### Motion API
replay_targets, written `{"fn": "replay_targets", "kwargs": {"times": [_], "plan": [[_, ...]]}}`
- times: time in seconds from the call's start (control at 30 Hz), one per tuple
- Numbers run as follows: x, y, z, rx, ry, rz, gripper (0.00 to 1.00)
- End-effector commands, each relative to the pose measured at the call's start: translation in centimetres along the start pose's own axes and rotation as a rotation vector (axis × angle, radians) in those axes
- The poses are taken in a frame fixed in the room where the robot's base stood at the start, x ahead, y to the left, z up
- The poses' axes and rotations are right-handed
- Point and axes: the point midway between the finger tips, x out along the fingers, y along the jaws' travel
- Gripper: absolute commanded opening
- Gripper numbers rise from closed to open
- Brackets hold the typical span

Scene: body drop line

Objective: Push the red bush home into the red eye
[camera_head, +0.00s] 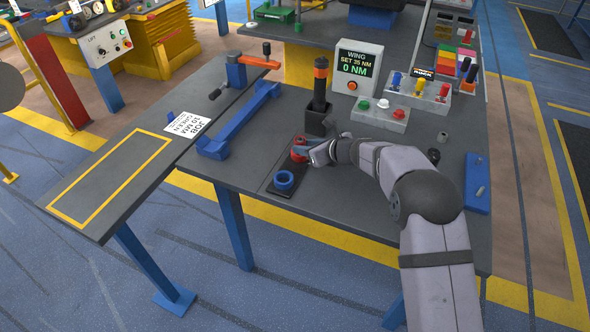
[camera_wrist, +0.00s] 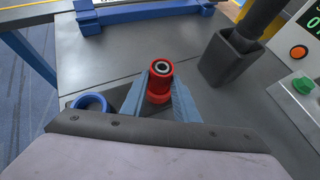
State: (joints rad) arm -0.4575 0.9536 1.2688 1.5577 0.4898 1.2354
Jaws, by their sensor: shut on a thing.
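The red bush (camera_wrist: 161,68) stands upright between the fingers of my gripper (camera_wrist: 160,88), its dark bore and pale inner ring facing up. My gripper also shows in the head view (camera_head: 306,151), shut on the bush. The red eye (camera_wrist: 158,98) shows as a red ring just below the bush. In the head view the red eye (camera_head: 298,156) is partly covered by my gripper. The bush appears lined up over the eye; how deep it sits in it I cannot tell.
A blue eye (camera_head: 285,180) sits on the same dark plate (camera_head: 281,191), nearer the front edge. A black holder (camera_head: 318,122) with an orange-topped tool stands just behind. A blue bar fixture (camera_head: 240,120) lies left. A button box (camera_head: 379,117) stands behind right.

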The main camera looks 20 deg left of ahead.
Motion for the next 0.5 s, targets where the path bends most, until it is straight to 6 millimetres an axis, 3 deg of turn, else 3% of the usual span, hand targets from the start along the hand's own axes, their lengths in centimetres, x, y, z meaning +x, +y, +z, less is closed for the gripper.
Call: {"fn": "replay_targets", "kwargs": {"times": [0.5], "plan": [[0.52, -0.02, -0.72, 0.0, -0.002, 0.0, 0.0]]}}
